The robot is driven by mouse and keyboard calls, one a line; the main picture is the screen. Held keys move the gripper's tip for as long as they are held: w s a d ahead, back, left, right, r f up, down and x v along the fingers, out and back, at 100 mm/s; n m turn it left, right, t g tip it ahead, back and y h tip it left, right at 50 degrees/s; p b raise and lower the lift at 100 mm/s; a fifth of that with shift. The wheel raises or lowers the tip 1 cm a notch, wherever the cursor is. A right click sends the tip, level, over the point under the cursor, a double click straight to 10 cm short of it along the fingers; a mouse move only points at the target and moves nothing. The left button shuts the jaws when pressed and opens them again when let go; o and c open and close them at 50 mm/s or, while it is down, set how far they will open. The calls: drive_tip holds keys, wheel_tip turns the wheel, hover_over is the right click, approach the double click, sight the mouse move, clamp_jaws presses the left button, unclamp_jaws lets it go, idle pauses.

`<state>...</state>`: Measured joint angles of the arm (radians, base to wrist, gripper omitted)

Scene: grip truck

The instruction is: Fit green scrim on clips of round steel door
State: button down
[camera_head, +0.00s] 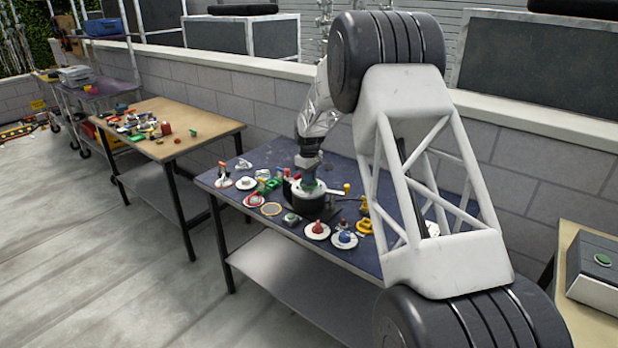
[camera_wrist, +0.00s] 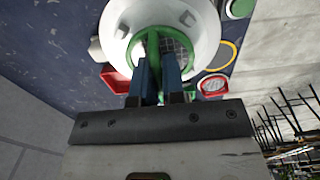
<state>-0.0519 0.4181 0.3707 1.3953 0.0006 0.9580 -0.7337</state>
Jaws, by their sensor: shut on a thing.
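The green scrim (camera_wrist: 178,46), a green ring with grey mesh and a green bar across it, is in front of my gripper (camera_wrist: 157,62) in the wrist view. My gripper's blue fingers are shut on its bar. The round steel door (camera_wrist: 207,30), a pale round dish with small clips on its face, surrounds the scrim. I cannot tell whether the scrim is seated in the clips or just above them. In the head view my gripper (camera_head: 308,168) points down over the door (camera_head: 320,187), and a little green of the scrim (camera_head: 307,184) shows below it.
The blue tabletop (camera_head: 262,158) holds many small parts close around the door. A yellow-rimmed disc (camera_head: 271,209), a red-rimmed disc (camera_head: 253,200) and white discs with red (camera_head: 317,228) and blue (camera_head: 345,238) knobs lie nearby. A wooden table (camera_head: 205,122) stands to the left.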

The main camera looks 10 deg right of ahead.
drive_tip(key=shift+f, duration=0.65)
idle(1.7)
drive_tip(key=c, duration=0.8)
unclamp_jaws()
drive_tip(key=shift+r, duration=0.15)
drive_tip(key=shift+r, duration=3.5)
drive_tip(key=shift+r, duration=0.1)
